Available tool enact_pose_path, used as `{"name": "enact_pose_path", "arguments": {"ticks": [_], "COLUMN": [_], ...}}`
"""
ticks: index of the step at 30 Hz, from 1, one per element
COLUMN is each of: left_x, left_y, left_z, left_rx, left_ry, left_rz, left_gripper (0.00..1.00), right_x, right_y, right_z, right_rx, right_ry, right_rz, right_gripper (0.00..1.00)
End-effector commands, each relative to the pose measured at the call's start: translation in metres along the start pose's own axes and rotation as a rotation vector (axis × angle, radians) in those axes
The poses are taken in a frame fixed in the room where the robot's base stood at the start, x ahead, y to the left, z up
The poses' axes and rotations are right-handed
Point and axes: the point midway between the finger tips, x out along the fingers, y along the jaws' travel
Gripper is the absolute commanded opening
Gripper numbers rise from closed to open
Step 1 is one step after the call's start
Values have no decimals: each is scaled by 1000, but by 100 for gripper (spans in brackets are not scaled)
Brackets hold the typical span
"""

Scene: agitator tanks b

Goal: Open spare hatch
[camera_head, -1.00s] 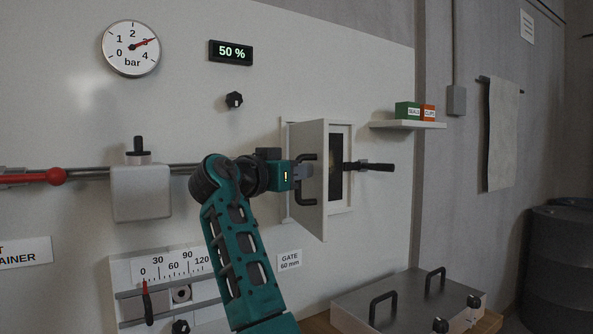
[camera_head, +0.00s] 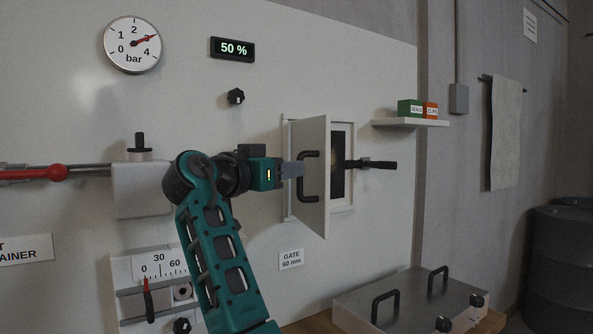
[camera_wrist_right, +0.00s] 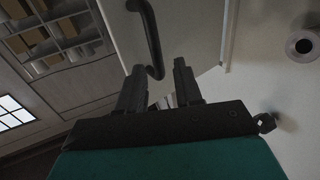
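The hatch door (camera_head: 318,205) is a pale panel that stands swung out from the wall on its left side, with a black bar handle (camera_head: 301,180) on its outer face. To its right, the dark opening (camera_head: 338,165) shows inside a white frame. A black lever (camera_head: 378,165) sticks out level at the frame's right side. My right gripper (camera_head: 298,170) is just left of the handle. In the right wrist view its two fingers (camera_wrist_right: 158,68) are apart, and the handle (camera_wrist_right: 152,35) is ahead of them, its lower end near the gap. My left gripper is not in view.
A small shelf (camera_head: 410,123) with green and orange boxes is on the wall to the right. A metal lid with black handles (camera_head: 410,300) lies below right. A slider scale (camera_head: 150,285), a red-handled rod (camera_head: 57,172) and a black knob (camera_head: 236,97) are on the left.

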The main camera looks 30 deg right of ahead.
Motion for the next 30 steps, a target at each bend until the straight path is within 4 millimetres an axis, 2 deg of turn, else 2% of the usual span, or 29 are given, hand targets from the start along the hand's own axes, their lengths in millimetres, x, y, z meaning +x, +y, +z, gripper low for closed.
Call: {"name": "enact_pose_path", "arguments": {"ticks": [1,6,12,17,30], "left_x": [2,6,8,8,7], "left_y": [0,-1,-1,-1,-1], "left_z": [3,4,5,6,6], "left_rx": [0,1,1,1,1], "left_ry": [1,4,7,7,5], "left_rz": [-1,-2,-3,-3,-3], "left_gripper": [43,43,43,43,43], "right_x": [-14,-50,-78,-85,-85], "right_y": [0,-1,0,0,0], "right_z": [2,1,0,-1,-1], "right_rx": [2,0,0,0,0], "right_ry": [0,0,1,1,1], "right_rz": [-4,-4,-1,0,0], "right_gripper": [35,35,35,35,35]}}
